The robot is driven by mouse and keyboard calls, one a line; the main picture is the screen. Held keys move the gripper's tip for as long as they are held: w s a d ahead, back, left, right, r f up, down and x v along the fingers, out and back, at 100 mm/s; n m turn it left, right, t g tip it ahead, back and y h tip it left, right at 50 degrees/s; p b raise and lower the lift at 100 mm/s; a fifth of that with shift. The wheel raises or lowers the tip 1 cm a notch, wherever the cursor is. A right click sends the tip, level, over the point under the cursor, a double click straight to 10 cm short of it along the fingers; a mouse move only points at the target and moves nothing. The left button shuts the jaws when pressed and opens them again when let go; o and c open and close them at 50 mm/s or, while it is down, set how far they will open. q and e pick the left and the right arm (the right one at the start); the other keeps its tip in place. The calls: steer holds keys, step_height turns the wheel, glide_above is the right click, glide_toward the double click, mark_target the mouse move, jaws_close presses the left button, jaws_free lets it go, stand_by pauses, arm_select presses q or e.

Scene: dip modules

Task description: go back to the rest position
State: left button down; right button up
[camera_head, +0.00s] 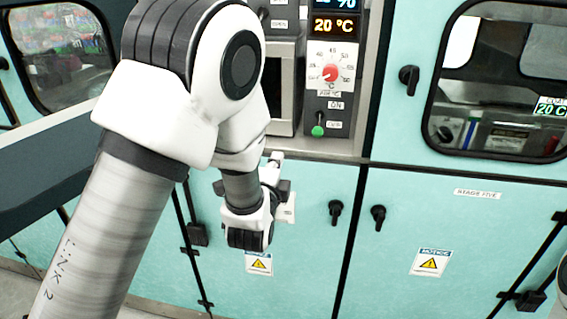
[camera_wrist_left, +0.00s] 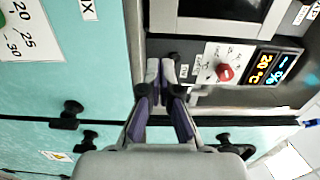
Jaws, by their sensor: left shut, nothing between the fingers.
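My left gripper (camera_head: 272,172) is in front of the teal machine, below the control panel, and is partly hidden by its own wrist. In the left wrist view its two fingers (camera_wrist_left: 167,78) are together at the tips, shut with nothing between them. The control panel (camera_head: 322,102) has a red knob (camera_head: 330,73), an orange 20 °C display (camera_head: 334,25) and a green-tipped switch (camera_head: 318,131). The panel's red knob also shows in the left wrist view (camera_wrist_left: 224,72), to the right of the fingertips and apart from them. My right gripper is not in view.
The teal lower doors (camera_head: 400,270) carry black latches (camera_head: 336,212) and yellow warning labels (camera_head: 430,263). A dark-framed window (camera_head: 432,120) is at the right, another (camera_head: 105,65) at the upper left. The space before the right-hand doors looks clear.

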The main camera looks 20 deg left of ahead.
arm_select(q)
steer(key=s+a+f+n+g+h, duration=0.1)
steer(key=s+f+g, duration=0.55)
steer(key=f, duration=0.95)
steer(key=s+f+n+g+h, duration=0.1)
steer(key=s+f+g, duration=0.2)
steer(key=s+f, duration=0.9)
steer(key=s+d+f+n+g+h, duration=0.1)
steer(key=s+f+n+g, duration=0.3)
steer(key=s+f+n, duration=0.2)
steer(key=s+d+f+n+g+h, duration=0.1)
steer(key=s+f+n+g, duration=0.3)
steer(key=s+n, duration=0.3)
steer(key=s+f, duration=0.1)
steer(key=s, duration=0.3)
steer(key=shift+s+d+f+n, duration=0.25)
steer(key=shift+d+f+n, duration=0.15)
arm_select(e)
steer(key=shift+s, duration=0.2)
